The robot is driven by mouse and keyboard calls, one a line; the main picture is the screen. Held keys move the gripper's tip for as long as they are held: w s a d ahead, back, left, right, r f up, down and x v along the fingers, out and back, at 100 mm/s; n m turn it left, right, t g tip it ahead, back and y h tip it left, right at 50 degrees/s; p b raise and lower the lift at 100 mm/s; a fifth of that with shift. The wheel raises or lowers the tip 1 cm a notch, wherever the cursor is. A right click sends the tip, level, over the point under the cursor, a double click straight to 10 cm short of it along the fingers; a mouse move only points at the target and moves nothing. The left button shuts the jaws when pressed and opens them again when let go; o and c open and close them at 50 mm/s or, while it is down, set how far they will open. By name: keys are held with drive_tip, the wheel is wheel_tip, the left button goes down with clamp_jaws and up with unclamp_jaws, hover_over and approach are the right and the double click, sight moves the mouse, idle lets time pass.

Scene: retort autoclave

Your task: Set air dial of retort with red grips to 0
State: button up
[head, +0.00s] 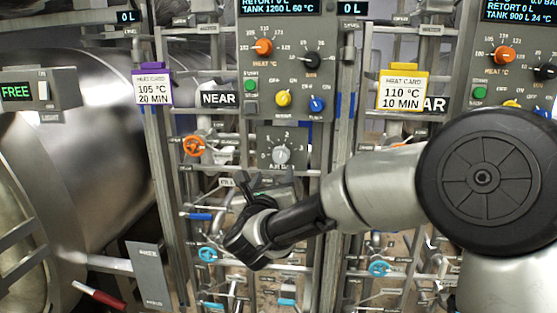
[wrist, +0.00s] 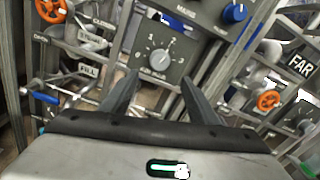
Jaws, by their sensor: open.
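The air dial (head: 281,155) is a pale grey round knob on a grey plate with a numbered scale, below the main panel marked NEAR. It also shows in the wrist view (wrist: 160,58), ahead of the fingers; I cannot clearly tell which number it points at. My gripper (head: 268,184) is below the dial in the head view. In the wrist view my gripper (wrist: 159,77) is open, with its two fingers apart, empty and either side of the dial's lower area. A red grip (head: 98,295) shows on a bar at the lower left, by the large steel vessel (head: 105,120).
An orange handwheel (head: 194,146) is left of the dial, and blue handwheels (head: 208,254) are lower down among pipes. The control panel (head: 290,75) with orange, black, yellow and blue knobs is above. A purple heat card (head: 153,88) and a yellow one (head: 402,90) flank it.

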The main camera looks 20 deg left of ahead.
sight(280, 158)
drive_tip(key=x, duration=1.3)
drive_tip(key=shift+p, duration=0.3)
drive_tip(key=c, duration=1)
drive_tip(key=shift+c, duration=0.2)
